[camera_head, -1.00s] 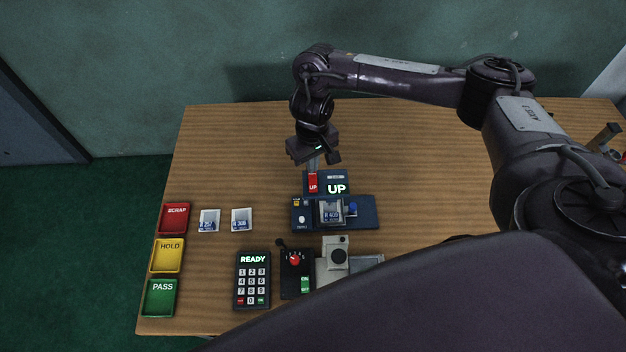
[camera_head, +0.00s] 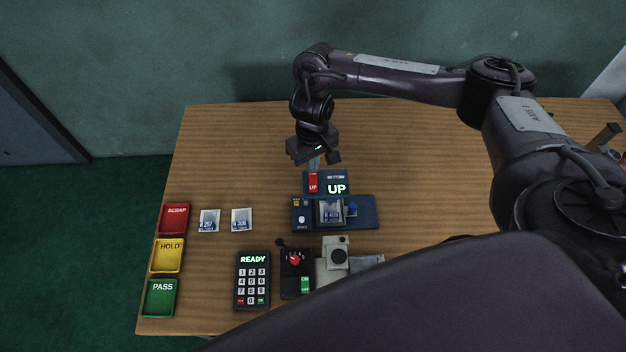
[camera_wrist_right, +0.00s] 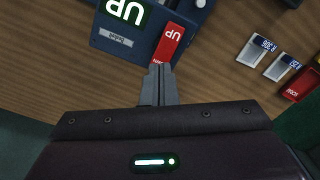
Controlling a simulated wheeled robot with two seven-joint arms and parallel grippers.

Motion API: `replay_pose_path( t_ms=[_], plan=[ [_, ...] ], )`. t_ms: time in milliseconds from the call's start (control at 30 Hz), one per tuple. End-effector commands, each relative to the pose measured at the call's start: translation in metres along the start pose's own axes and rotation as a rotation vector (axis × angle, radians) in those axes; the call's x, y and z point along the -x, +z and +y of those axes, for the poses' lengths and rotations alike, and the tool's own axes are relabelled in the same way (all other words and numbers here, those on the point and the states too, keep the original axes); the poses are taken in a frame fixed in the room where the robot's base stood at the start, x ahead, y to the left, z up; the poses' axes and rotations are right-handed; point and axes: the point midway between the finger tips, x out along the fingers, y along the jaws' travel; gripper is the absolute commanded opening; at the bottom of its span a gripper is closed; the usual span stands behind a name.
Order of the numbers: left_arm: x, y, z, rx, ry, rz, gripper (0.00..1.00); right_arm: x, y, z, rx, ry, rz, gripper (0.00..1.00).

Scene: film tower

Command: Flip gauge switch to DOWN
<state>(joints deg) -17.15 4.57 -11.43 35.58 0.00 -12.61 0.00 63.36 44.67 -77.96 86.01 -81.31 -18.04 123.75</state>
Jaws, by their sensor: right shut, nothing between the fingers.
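The gauge (camera_head: 362,213) is a dark blue unit on the table, with a raised back panel and a lit display (camera_head: 337,189) reading UP. Its red switch (camera_head: 313,182) is marked UP and sits left of the display. In the right wrist view the red switch (camera_wrist_right: 171,42) lies just ahead of my right gripper (camera_wrist_right: 160,72). The right fingers are shut and empty, with their tips at or very near the switch's end; I cannot tell whether they touch. In the head view my right gripper (camera_head: 314,164) is at the switch's far side. My left gripper is not in view.
Two small labelled cards (camera_head: 209,220) lie left of the gauge. Scrap (camera_head: 187,220), hold and pass trays line the left edge. A keypad (camera_head: 253,280) reading READY, a box with a red knob (camera_head: 295,259) and a grey device stand in front. The table's back left is clear.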

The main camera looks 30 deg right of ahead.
Motion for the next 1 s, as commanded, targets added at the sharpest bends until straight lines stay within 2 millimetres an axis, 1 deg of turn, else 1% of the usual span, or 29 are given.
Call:
replay_pose_path(
  t_ms=[433,1000],
  plan=[
    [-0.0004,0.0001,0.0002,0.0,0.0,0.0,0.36,-0.0007,0.0,0.0,0.0,0.0,0.0,0.0],
    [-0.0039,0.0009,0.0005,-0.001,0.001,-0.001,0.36,-0.0093,0.0,-0.0002,0.0,0.0,0.0,0.0]
  ],
)
